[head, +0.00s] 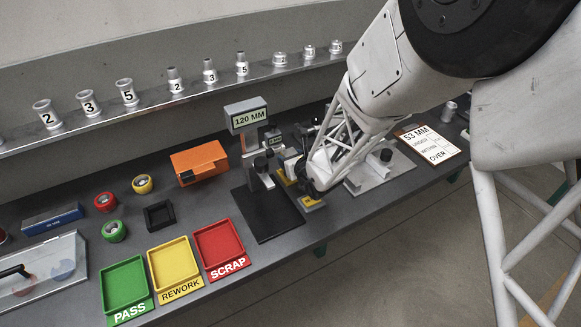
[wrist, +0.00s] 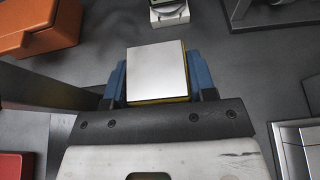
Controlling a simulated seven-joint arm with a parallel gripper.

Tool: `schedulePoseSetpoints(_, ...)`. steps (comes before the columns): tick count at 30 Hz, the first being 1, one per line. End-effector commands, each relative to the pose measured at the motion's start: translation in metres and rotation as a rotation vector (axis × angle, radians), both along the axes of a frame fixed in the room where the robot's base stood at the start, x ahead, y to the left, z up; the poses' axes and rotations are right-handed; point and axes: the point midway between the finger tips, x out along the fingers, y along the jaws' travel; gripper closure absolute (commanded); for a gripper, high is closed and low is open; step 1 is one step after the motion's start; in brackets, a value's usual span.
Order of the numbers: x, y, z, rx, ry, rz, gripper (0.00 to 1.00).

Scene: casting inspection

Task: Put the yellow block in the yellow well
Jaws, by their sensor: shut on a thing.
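My gripper (wrist: 160,78) has blue fingers and is shut on the yellow block (wrist: 157,72) in the wrist view. The block shows a pale, shiny square top with a thin yellow edge below it; its underside is hidden. In the head view my gripper (head: 299,178) is low over the bench, just right of the black stand plate, and the block cannot be made out clearly there. The yellow well (head: 174,263), a shallow tray labelled REWORK, lies at the front of the bench, left of my gripper. It looks empty.
The green PASS tray (head: 124,284) and red SCRAP tray (head: 219,247) flank the yellow well. The black plate (head: 267,212) with its gauge stand and display (head: 247,116) stands between my gripper and the trays. An orange box (head: 199,164) sits behind.

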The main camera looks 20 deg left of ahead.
Motion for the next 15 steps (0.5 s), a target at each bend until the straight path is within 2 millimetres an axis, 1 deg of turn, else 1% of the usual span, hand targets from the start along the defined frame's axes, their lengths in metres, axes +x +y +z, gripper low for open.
schedulePoseSetpoints(1, -0.002, -0.001, -0.009, -0.002, 0.005, 0.000, 0.80)
schedulePoseSetpoints(3, -0.002, -0.001, -0.018, -0.003, 0.006, 0.000, 0.80)
schedulePoseSetpoints(6, -0.002, -0.001, -0.028, -0.002, 0.004, 0.001, 0.80)
schedulePoseSetpoints(10, -0.001, -0.001, -0.033, -0.001, 0.001, 0.000, 0.80)
schedulePoseSetpoints(15, -0.001, -0.001, -0.034, -0.001, 0.002, 0.000, 0.80)
